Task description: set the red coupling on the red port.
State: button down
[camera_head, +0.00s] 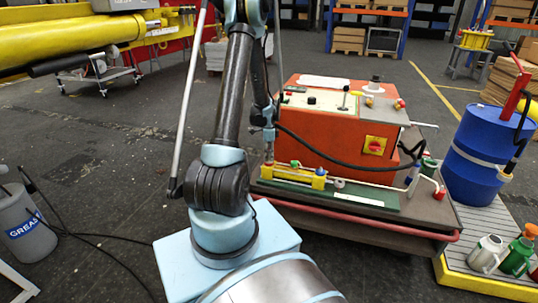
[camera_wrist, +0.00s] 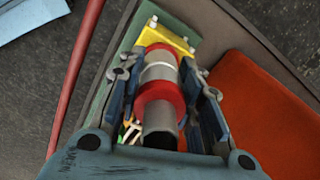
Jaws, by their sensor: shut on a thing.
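My gripper (camera_wrist: 162,90) is shut on the red coupling (camera_wrist: 155,91), a grey cylinder with red bands, seen between the two fingers in the wrist view. In the head view my gripper (camera_head: 269,138) points down over the left end of the yellow block (camera_head: 290,179) on the green plate. The yellow block also shows just beyond the coupling in the wrist view (camera_wrist: 180,43). The red port cannot be made out; the coupling and fingers cover that part of the block. I cannot tell whether the coupling touches the port.
An orange-red power unit (camera_head: 318,128) with a black hose stands right behind the block on the cart (camera_head: 425,215). A blue drum (camera_head: 480,150) stands to the right. A yellow boom (camera_head: 60,48) is at upper left. The floor left of the cart is mostly clear.

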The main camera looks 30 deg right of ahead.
jog(key=shift+f, duration=0.15)
jog(key=c, duration=1.4)
grip_release()
jog(key=shift+r, duration=5.5)
